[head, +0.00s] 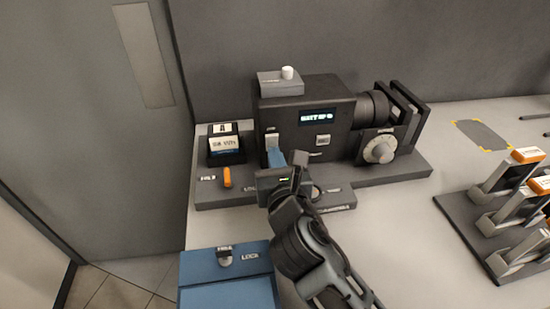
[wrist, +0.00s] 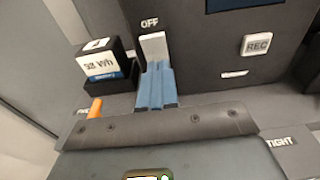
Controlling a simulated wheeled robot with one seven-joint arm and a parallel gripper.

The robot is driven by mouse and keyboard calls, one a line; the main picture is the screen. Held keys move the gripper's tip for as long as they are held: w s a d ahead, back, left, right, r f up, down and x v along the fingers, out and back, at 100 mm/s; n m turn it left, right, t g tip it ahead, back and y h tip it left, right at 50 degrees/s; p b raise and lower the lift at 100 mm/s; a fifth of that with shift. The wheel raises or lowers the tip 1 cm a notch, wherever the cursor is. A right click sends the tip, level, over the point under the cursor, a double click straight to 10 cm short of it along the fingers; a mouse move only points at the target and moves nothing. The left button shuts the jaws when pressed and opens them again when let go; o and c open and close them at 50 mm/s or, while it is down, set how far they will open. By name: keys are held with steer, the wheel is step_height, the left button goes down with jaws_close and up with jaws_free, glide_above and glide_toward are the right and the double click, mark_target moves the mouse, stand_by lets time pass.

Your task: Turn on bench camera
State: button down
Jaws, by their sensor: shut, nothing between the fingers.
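The bench camera (head: 280,118) is a dark box on a grey base, with a lit display (head: 318,115) and a lens with a flag frame at its right. In the wrist view a pale switch lever (wrist: 153,46) stands on its front, just under the label OFF. My gripper (head: 275,157) is shut and empty; its blue fingertips (wrist: 157,72) overlap the lower end of the lever. I cannot tell whether they touch it. A REC button (wrist: 257,44) is to the right. A battery block (head: 223,142) marked Wh sits at the left of the base.
An orange peg (head: 227,177) stands on the base left of my gripper. A dial (head: 379,150) is at the right. A blue case (head: 225,264) labelled LOCK is at the front left. A rack (head: 490,225) of several cards is at the right. Bare bench lies between.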

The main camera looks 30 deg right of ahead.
steer(key=b+v, duration=0.1)
steer(key=v, duration=0.6)
steer(key=shift+s+a, duration=0.1)
steer(key=shift+s, duration=0.2)
